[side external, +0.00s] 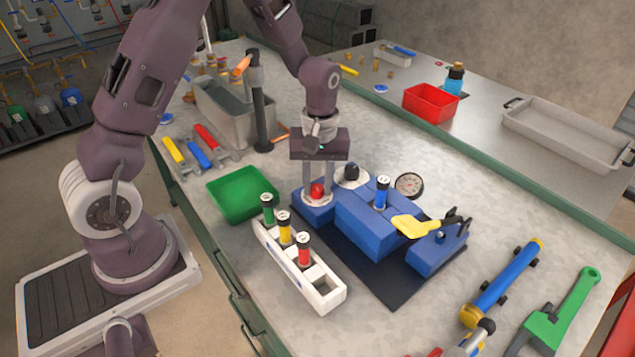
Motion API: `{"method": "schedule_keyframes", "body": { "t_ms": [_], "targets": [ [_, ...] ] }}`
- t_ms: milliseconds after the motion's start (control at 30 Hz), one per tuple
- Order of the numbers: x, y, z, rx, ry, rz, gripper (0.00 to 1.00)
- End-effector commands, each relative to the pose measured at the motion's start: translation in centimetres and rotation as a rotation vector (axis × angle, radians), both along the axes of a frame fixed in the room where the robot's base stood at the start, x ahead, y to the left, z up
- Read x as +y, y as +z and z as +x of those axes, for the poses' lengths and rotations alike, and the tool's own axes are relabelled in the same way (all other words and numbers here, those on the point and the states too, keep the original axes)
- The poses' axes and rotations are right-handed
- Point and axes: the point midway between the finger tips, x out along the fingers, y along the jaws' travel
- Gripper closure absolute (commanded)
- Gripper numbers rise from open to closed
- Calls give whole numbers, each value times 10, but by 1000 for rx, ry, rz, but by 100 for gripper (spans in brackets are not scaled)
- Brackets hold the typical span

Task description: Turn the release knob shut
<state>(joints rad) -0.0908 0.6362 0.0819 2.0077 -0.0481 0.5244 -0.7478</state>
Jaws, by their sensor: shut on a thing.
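The red release knob (317,190) sits on top of the left end of the blue receiver tank block (365,222). My gripper (317,188) points straight down over it, with a finger on either side of the knob. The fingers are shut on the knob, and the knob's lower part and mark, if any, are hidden. A round pressure gauge (409,184) with a pale face stands behind the block, too small to read. A yellow lever (415,227) lies across the block's right part.
A white rack (325,292) with green, yellow and red capped cylinders stands in front. A blue capped cylinder (382,192) stands upright on the block, right of my gripper. A green tray (242,193) lies to the left. Tools, including a green wrench (560,315), lie at right.

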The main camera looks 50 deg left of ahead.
Motion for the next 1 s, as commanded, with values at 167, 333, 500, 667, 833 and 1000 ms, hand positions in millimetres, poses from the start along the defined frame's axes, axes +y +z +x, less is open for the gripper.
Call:
{"method": "schedule_keyframes", "body": {
  "t_ms": [167, 333, 500, 667, 833, 1000],
  "targets": [
    [0, 1, 0, 0, -165, -1, 100],
    [0, 1, -1, 0, -328, -2, 100],
    [0, 1, -1, 0, -488, -1, 100],
    [0, 1, -1, 0, -639, -2, 100],
    [0, 1, -1, 0, -792, -1, 100],
    [1, 1, -1, -1, -926, -1, 100]
  ]
}}
